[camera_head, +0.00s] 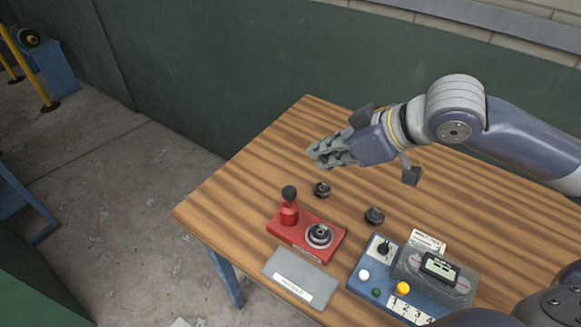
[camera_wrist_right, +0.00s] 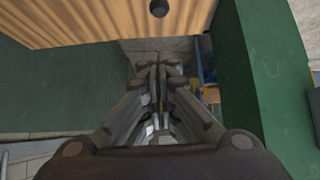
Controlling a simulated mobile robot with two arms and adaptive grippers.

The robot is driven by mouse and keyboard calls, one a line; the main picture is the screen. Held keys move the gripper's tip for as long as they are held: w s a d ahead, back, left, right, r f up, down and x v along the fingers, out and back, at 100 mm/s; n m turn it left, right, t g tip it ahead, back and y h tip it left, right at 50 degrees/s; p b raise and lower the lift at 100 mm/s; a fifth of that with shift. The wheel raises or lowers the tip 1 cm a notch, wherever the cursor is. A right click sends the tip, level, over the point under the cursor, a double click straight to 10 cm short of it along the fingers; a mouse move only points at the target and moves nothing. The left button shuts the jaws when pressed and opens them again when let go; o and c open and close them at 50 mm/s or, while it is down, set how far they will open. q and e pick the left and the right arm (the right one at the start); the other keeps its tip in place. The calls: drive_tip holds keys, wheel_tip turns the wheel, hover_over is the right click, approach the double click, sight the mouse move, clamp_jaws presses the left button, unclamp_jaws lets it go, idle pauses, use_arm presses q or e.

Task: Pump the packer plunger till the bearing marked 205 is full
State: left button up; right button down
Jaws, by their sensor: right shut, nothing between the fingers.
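The red packer (camera_head: 327,236) stands on the wooden table, with a red plunger (camera_head: 289,211) topped by a black knob at its left. A bearing (camera_head: 319,235) sits on the packer's right part. Two more dark bearings lie loose behind it, one nearer the packer (camera_head: 322,189) and one to the right (camera_head: 374,216). I cannot read a 205 on any of them. My right gripper (camera_head: 318,153) is shut and empty, above the table's back part, behind and apart from the plunger. Its shut fingers fill the middle of the right wrist view (camera_wrist_right: 158,75). My left gripper is not seen.
A grey labelled plate (camera_head: 290,267) lies in front of the packer. A blue box (camera_head: 363,289) with a knob, buttons and a small display (camera_head: 440,267) stands to the right. The wooden tabletop (camera_head: 240,190) is clear at left. A green wall (camera_head: 230,80) runs behind.

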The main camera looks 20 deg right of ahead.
drive_tip(key=p, duration=0.2)
hover_over(292, 191)
wheel_tip(292, 191, down, 8)
drive_tip(key=shift+a+r, duration=0.1)
drive_tip(key=shift+r, duration=0.15)
wheel_tip(292, 191, down, 2)
drive_tip(key=shift+f, duration=0.2)
drive_tip(key=shift+s+f, duration=0.1)
drive_tip(key=shift+f, duration=0.4)
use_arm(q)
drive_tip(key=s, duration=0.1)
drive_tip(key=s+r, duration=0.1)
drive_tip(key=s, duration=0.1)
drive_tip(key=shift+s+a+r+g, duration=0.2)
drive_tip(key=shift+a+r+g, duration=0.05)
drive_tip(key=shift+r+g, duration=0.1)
use_arm(e)
drive_tip(key=shift+f, duration=0.1)
